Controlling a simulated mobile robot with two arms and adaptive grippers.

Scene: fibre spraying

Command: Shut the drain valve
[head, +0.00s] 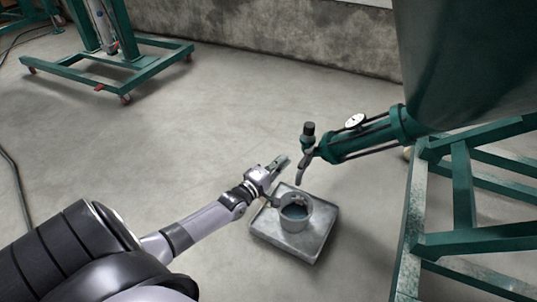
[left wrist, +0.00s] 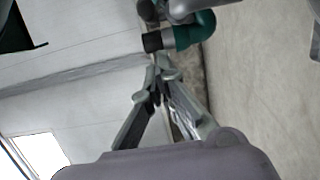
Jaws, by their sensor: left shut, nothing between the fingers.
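The drain valve (head: 307,150) is at the end of a green pipe that slopes down from a large green hopper (head: 465,60). It has a black-capped part on top and a curved grey piece hanging below. My left gripper (head: 283,161) is shut and empty, just left of the valve. In the left wrist view, the shut fingertips (left wrist: 160,68) point towards the valve's green and black fitting (left wrist: 187,35). I cannot tell whether they touch it. My right gripper is not in view.
A metal bucket (head: 296,213) with dark contents stands on a square metal tray (head: 318,248) below the valve. A round gauge (head: 355,121) sits on the pipe. A green frame (head: 462,190) stands at right. The floor at left is mostly clear, before a green wheeled stand (head: 120,75).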

